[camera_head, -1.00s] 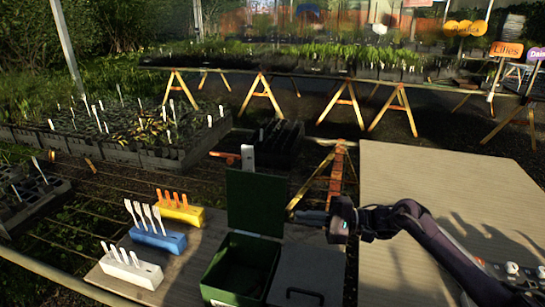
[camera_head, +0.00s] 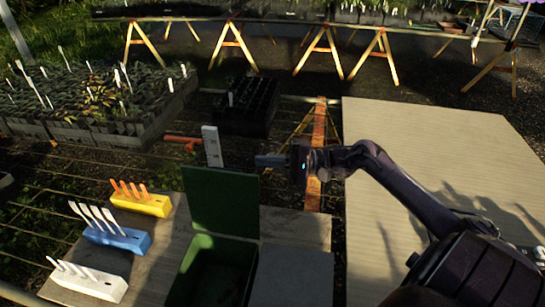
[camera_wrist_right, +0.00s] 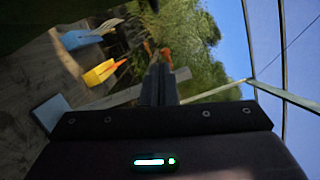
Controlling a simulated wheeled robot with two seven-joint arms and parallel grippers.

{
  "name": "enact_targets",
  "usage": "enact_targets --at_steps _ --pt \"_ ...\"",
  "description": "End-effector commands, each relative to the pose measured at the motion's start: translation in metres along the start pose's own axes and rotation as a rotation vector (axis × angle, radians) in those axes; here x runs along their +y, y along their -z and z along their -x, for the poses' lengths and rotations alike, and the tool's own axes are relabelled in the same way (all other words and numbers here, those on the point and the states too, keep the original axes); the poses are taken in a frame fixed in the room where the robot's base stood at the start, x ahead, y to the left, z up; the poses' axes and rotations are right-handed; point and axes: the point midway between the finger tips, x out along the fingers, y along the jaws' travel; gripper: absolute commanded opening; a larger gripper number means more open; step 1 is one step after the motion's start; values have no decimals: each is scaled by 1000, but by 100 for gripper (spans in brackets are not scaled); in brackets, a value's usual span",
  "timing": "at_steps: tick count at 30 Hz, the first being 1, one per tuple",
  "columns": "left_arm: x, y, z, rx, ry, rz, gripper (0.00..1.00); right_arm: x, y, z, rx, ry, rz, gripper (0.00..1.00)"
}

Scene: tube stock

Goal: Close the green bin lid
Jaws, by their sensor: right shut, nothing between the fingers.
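The green bin (camera_head: 206,277) stands on a wooden board, its top open. Its green lid (camera_head: 222,200) stands upright at the back edge of the bin. My right gripper (camera_head: 258,160) is shut and empty, pointing left. In the head view it shows just above the lid's top right corner, apart from it in the picture; the depth between them is hard to tell. Its closed fingers (camera_wrist_right: 158,85) also show in the right wrist view, where I cannot make out the lid. My left gripper is not in view.
Yellow (camera_head: 141,204), blue (camera_head: 118,240) and white (camera_head: 88,282) label blocks stand left of the bin. A white post (camera_head: 212,146) rises behind the lid. A grey panel (camera_head: 291,277) lies right of the bin. A wide, mostly bare table (camera_head: 440,140) is at right.

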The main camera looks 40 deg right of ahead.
Motion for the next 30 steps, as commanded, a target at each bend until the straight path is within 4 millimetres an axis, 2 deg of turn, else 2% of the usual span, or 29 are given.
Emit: enact_targets --at_steps 3,10,12,19,30 --pt "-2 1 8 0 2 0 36 -4 -1 -25 -3 4 1 0" --pt "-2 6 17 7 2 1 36 -4 -1 -63 -3 2 1 0" --pt "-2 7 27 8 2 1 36 -3 -14 -63 -2 -1 -2 0" --pt "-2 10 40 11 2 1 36 -2 -35 -68 -1 0 -1 0" --pt "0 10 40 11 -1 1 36 0 -39 -69 0 1 0 0"
